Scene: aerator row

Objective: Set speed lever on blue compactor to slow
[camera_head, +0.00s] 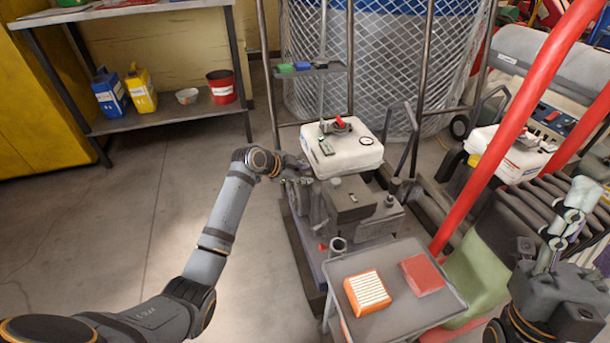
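A machine with a white tank (345,150) stands at centre, with a dark grey engine block (350,200) below it and a bluish base plate (306,250). I take it for the blue compactor, though little blue shows. A red piece (340,121) and a small grey part sit on top of the tank. I cannot pick out the speed lever. My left gripper (297,166) is at the tank's left side, close to the engine; its fingers are small and blend with the machine, so contact and opening are unclear. My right gripper (572,208) points up at the right edge, away from this machine; its opening is unclear.
A grey cart (395,322) with an orange-framed filter (367,293) and red block (422,275) stands in front. A slanted red bar (500,150) crosses before a second white-tanked machine (512,150). A shelf (165,118) stands back left. The left floor is clear.

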